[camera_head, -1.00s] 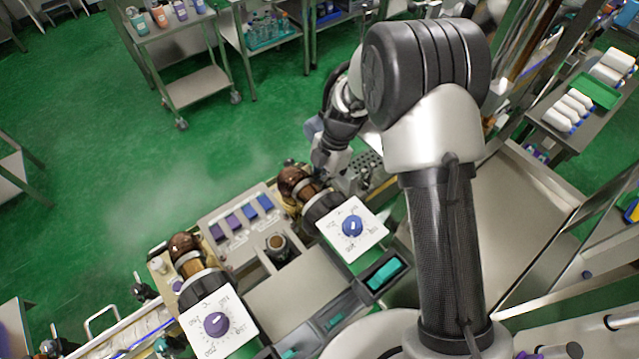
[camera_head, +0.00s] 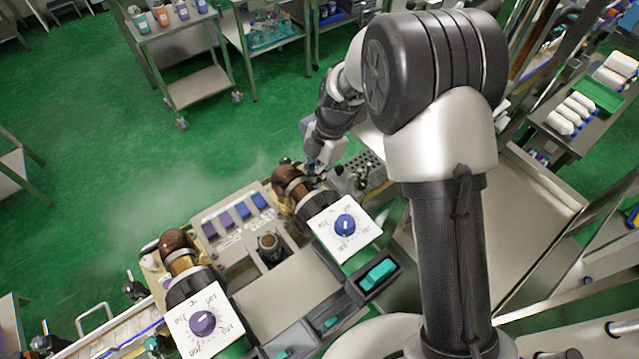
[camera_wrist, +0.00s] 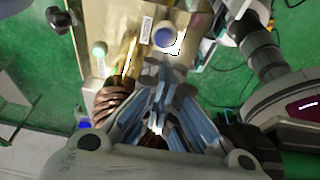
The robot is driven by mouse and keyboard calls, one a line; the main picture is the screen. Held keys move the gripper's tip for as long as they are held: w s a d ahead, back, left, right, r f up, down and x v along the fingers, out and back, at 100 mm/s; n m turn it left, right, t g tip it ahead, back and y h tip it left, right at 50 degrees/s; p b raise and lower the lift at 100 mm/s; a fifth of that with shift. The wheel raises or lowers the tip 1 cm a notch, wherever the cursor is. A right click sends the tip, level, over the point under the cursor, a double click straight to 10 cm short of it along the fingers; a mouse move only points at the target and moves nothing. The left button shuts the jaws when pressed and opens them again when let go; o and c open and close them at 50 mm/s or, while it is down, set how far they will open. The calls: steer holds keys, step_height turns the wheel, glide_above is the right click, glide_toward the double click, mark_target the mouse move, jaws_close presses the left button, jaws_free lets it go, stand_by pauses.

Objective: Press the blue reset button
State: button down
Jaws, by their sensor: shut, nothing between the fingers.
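A round blue button (camera_wrist: 163,37) sits on a tan panel (camera_wrist: 118,35) in the wrist view, just beyond my fingertips. Its edge looks pale or white. My gripper (camera_wrist: 160,72) is shut with nothing between its fingers, and it points toward the panel. There is a visible gap between fingertips and button in the picture, but I cannot tell the depth. In the head view my gripper (camera_head: 316,166) is small and dark beside the brown cylinder end of the machine. I cannot make out the round blue button there.
A green button (camera_wrist: 100,50) and a coiled brown part (camera_wrist: 112,100) are left of my gripper. A dark cylindrical device (camera_wrist: 262,55) is at right. In the head view, a blue dial (camera_head: 345,225), a purple dial (camera_head: 202,322) and several rocker switches (camera_head: 243,211) stand on the machine.

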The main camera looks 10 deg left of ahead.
steer(key=v, duration=0.9)
steer(key=shift+r, duration=0.35)
steer(key=shift+w+d, duration=0.15)
steer(key=s+d+r+m+t, duration=0.2)
steer(key=s+d+r+m, duration=0.1)
steer(key=d+r+m, duration=0.3)
steer(key=s+d+r+m+t, duration=0.25)
steer(key=d+r+m, duration=0.25)
steer(key=r, duration=0.3)
steer(key=s+d+r+m+t+h, duration=0.2)
steer(key=s+d+r+m+t, duration=0.15)
steer(key=s+d+m, duration=0.8)
steer(key=s+f+m+b, duration=0.2)
steer(key=s+f+b, duration=0.1)
steer(key=f+b, duration=0.6)
steer(key=s+f+m+b, duration=0.3)
steer(key=f+b, duration=0.6)
steer(key=f, duration=0.2)
steer(key=shift+s+d+g, duration=0.2)
steer(key=shift+s+g, duration=0.1)
steer(key=shift+g, duration=0.1)
steer(key=shift+f, duration=0.1)
